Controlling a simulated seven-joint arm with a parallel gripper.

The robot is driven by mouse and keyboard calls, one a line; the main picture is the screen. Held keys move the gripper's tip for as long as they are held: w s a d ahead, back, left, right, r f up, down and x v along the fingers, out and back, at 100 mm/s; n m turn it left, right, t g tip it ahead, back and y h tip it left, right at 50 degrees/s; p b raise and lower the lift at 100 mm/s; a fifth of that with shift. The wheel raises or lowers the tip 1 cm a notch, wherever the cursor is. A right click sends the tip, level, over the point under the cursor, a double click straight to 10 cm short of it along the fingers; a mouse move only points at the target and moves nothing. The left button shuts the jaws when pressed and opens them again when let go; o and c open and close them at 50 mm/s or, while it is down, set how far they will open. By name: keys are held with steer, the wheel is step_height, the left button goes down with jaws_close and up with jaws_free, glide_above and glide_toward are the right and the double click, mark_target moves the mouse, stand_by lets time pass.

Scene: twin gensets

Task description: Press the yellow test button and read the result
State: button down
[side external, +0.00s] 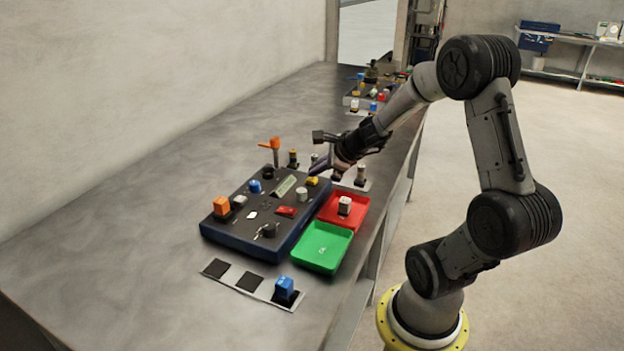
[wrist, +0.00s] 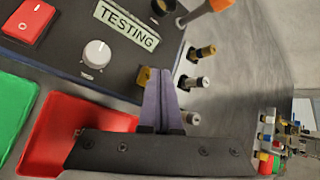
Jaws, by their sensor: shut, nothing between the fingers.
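The yellow test button (side external: 312,181) is on the right side of the dark panel box (side external: 225,228). In the wrist view the yellow button (wrist: 143,77) shows just left of my fingertips, partly hidden by them. My gripper (side external: 315,169) is shut and empty, its tips (wrist: 160,72) right beside or on the button; I cannot tell whether they touch it. The display (side external: 284,186) is on the panel, left of the button. In the wrist view the display (wrist: 126,25) reads "TESTING".
An orange lever (side external: 271,145) stands up behind. A blue-topped block (side external: 285,287) sits on the front strip. The left bench is clear.

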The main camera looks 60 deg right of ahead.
mark_target(316, 180)
steer(key=shift+r, duration=0.4)
steer(key=shift+r, duration=2.5)
steer(key=shift+a, duration=0.1)
